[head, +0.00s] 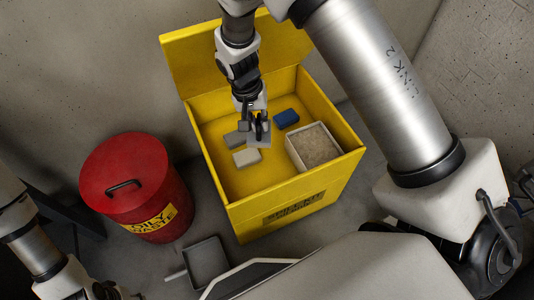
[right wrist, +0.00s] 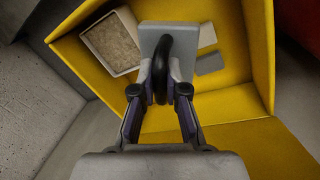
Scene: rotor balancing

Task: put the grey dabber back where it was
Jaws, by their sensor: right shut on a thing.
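The grey dabber (head: 262,141) is a flat grey plate with a black loop handle; it also shows in the right wrist view (right wrist: 150,38). My right gripper (head: 257,124) is shut on the black handle, its two fingers on either side of it in the wrist view (right wrist: 160,84). It holds the dabber over the inside of the open yellow bin (head: 219,178). How high the plate is above the bin floor is hard to tell. My left gripper (head: 103,291) is cut off at the bottom left edge of the head view, and its fingers cannot be made out.
In the bin are a blue block (head: 286,118), a pale block (head: 246,157), a grey block (head: 235,139) and a box with a sandy filling (head: 314,146). A red oily-waste can (head: 125,172) and a small grey tray (head: 205,263) stand outside.

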